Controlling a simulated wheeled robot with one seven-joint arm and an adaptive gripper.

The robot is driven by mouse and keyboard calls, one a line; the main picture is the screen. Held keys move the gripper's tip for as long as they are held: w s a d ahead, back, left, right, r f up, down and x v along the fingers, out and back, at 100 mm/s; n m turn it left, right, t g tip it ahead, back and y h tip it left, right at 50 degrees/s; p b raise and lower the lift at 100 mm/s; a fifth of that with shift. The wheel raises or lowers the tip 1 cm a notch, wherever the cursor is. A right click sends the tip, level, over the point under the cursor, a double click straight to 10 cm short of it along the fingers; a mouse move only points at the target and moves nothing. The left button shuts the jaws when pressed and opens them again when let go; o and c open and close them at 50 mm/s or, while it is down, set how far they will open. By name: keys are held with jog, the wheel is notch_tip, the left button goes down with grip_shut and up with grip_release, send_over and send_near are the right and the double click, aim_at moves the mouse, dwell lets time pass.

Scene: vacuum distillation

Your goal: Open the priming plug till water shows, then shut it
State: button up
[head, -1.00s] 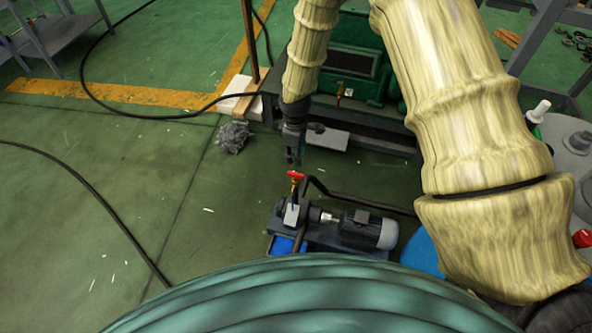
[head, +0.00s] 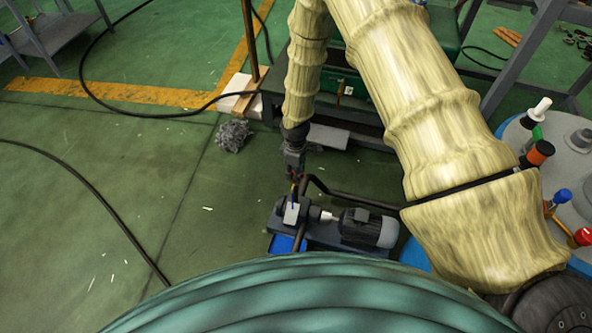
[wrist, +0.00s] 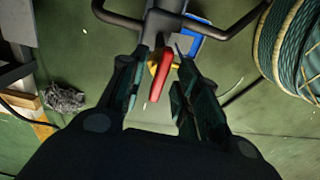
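The priming plug has a red handle (wrist: 160,75) on a yellow brass body (wrist: 153,62), standing on top of the pump. In the wrist view the red handle lies between the two fingers of my gripper (wrist: 163,78), with gaps on both sides; the fingers are open. In the head view my gripper (head: 294,174) is right over the plug and hides most of the red handle; a bit of brass (head: 293,190) shows below it. The pump (head: 292,212) is coupled to a grey motor (head: 368,228) on its right. I see no water at the plug.
A bent black pipe (head: 345,195) runs behind the pump. A blue tray (head: 285,243) lies under the pump's front. A grey tangled clump (head: 233,135) is on the floor to the left. Black hoses cross the floor; the left floor is mostly clear.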

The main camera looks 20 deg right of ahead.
grip_shut()
jog(key=shift+m, duration=0.4)
jog(key=m+p, duration=0.1)
jog(key=m, duration=0.2)
jog(key=shift+s+m, duration=0.15)
jog(key=shift+m, duration=0.25)
jog(key=m+p, duration=0.1)
jog(key=m, duration=0.3)
jog(key=m+p, duration=0.1)
jog(key=m, duration=0.8)
jog(key=shift+m, duration=0.3)
grip_release()
